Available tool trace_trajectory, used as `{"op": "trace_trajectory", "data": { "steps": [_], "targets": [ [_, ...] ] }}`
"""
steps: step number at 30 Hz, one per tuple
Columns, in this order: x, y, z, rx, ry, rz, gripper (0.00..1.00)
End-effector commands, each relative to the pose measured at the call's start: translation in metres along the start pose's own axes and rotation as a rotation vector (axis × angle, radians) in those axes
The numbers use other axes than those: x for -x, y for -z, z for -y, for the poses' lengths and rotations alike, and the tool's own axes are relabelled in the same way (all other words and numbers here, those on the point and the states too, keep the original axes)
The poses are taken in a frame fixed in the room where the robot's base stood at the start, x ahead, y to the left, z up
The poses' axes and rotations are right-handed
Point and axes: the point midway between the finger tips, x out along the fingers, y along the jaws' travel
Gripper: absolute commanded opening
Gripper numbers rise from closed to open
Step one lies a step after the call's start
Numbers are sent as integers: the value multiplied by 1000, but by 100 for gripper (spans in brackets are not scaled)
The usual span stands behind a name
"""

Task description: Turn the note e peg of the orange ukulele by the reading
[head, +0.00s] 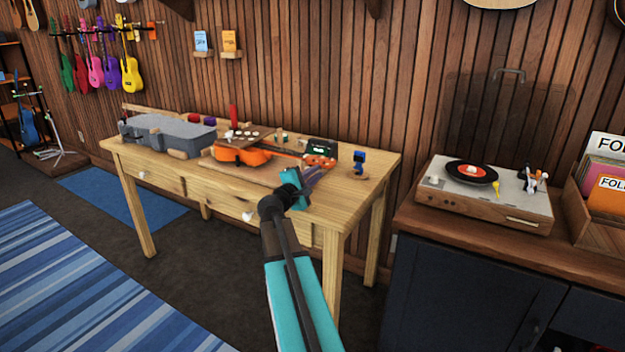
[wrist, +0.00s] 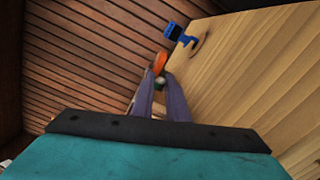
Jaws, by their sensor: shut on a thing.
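The orange ukulele (head: 243,155) lies on the wooden workbench with its neck to the right. Its orange headstock (head: 321,161) also shows in the wrist view (wrist: 160,62), just beyond the fingertips. My gripper (head: 318,170) reaches to the headstock from the front of the bench. In the wrist view its two purple fingers (wrist: 160,85) close on a small tuning peg at the near end of the headstock. Which note the peg carries is too small to tell. A dark tuner box (head: 322,146) with a small lit green display stands behind the neck; its reading is not legible.
A blue device on a round wooden stand (head: 359,160) is right of the headstock and shows in the wrist view (wrist: 173,31). A grey ukulele case (head: 168,133) lies at the bench's left. A record player (head: 483,195) stands on the cabinet at right. The bench's front right is clear.

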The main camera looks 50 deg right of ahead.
Motion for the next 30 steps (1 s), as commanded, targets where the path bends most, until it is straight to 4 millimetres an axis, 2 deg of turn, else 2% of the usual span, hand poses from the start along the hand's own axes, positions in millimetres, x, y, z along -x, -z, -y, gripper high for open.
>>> {"op": "trace_trajectory", "data": {
  "steps": [10, 11, 12, 23, 30],
  "targets": [
    [0, -1, 0, -2, 1, 2, 0],
    [0, -1, 0, -2, 1, 2, 17],
    [0, -1, 0, -2, 1, 2, 22],
    [1, 0, 0, -2, 0, 1, 22],
    [15, 0, 0, -2, 0, -1, 22]
  ]
}}
